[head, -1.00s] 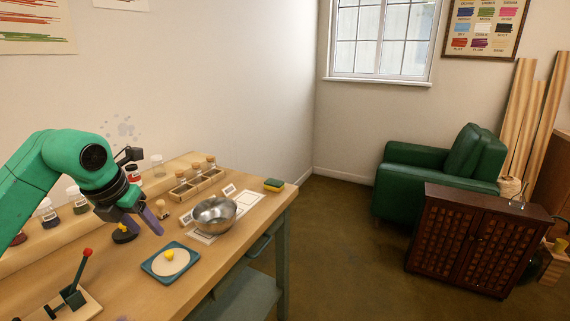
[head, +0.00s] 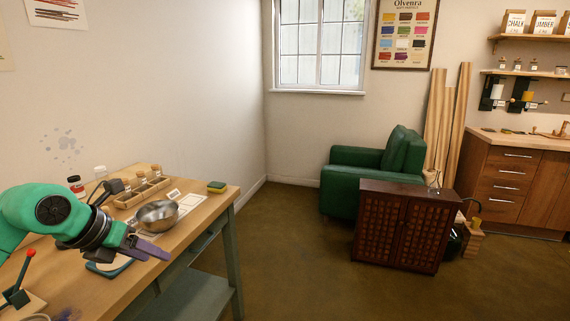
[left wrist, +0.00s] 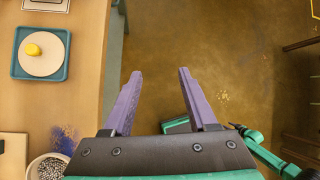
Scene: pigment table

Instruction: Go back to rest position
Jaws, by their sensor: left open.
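My left gripper (head: 150,249) reaches in from the left in the head view, over the front edge of the wooden table (head: 60,268). In the left wrist view its two purple fingers (left wrist: 160,88) are spread apart, with nothing between them but the brown floor (left wrist: 215,45) below. The fingers are beyond the table's edge. My right gripper is not clearly in view.
A metal bowl (head: 158,214), a jar rack (head: 143,192) and a sponge (head: 217,187) stand on the table. A blue tray (left wrist: 64,70) holds a pale disc with a yellow lump. A dark cabinet (head: 402,225) and green armchair (head: 350,182) stand right; the floor between is clear.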

